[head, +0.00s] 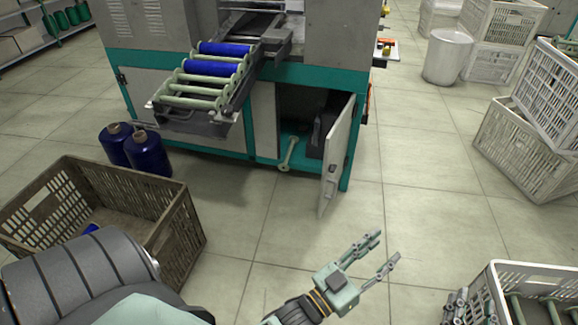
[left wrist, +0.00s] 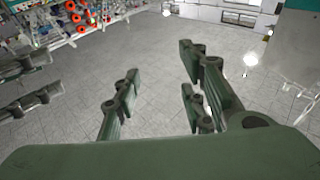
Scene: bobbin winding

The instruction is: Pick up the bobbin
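Two blue-wound bobbins (head: 217,68) lie across the upper end of the machine's sloping rack; paler green rods or bobbins (head: 190,103) lie below them. A pale green bobbin-like piece (head: 290,154) leans at the open cabinet's lower edge. Which bobbin the task means, I cannot tell. My left gripper (head: 387,245) is open and empty over the floor, in front of and right of the cabinet door, apart from every bobbin. The left wrist view shows its spread fingers (left wrist: 155,85) with only floor between them. My right gripper (head: 467,300) is partly cut off at the bottom right.
The cabinet door (head: 338,155) stands open towards me. Two large blue spools (head: 148,154) stand on the floor behind a brown crate (head: 185,235). A white crate (head: 500,290) with green bobbins is beside my right gripper. The middle floor (head: 430,215) is clear.

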